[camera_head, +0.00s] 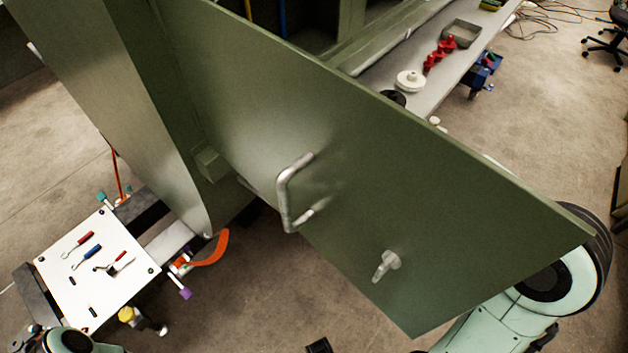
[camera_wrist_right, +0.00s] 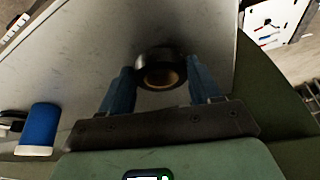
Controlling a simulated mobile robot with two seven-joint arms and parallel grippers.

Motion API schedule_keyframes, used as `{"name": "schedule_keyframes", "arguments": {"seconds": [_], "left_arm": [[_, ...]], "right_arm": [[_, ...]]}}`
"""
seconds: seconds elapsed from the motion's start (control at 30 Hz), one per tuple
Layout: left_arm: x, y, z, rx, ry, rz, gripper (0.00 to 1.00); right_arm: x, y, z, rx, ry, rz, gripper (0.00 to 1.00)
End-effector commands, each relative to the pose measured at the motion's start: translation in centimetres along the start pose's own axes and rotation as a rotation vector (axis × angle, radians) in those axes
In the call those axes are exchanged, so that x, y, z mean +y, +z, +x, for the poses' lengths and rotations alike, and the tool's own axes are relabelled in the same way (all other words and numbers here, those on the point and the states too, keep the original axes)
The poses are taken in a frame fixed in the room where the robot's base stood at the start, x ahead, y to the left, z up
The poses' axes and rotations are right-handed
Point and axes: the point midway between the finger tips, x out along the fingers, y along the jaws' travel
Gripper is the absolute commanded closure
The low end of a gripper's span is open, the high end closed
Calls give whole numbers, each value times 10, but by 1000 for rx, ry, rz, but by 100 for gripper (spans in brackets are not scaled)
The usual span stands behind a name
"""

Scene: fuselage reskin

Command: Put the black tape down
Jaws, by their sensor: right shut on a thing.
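The black tape (camera_wrist_right: 160,70) is a dark roll with a tan core, seen in the right wrist view. My right gripper (camera_wrist_right: 160,85) has its blue fingers on either side of the roll and is shut on it. The roll is over or against a pale grey surface (camera_wrist_right: 75,60); I cannot tell if it touches. In the head view the green panel hides my right gripper, and only my right arm shows at lower right. A dark round thing by the panel's edge may be the tape. My left gripper is not in view.
The large green panel (camera_head: 330,130) with a handle (camera_head: 290,190) crosses the head view. Behind it, a grey shelf (camera_head: 437,85) holds a white roll (camera_head: 410,80), red pieces (camera_head: 438,56) and a tray (camera_head: 461,34). A blue cylinder (camera_wrist_right: 40,125) stands left in the wrist view.

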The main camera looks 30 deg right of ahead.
Motion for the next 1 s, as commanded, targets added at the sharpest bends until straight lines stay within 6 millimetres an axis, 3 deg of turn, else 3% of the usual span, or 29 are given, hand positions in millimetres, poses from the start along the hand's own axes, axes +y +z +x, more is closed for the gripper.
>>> {"name": "schedule_keyframes", "arguments": {"seconds": [0.37,0.4,0.47,0.5,0.83,1.0], "left_arm": [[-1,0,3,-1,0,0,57],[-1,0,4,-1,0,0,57],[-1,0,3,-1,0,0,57],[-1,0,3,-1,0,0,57],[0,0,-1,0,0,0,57],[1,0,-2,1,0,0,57]], "right_arm": [[0,2,4,1,1,0,66],[0,2,5,0,1,0,34],[0,2,4,1,1,0,14],[0,2,4,1,1,0,12],[0,0,0,1,1,0,12],[1,-1,-23,7,1,2,12]]}}
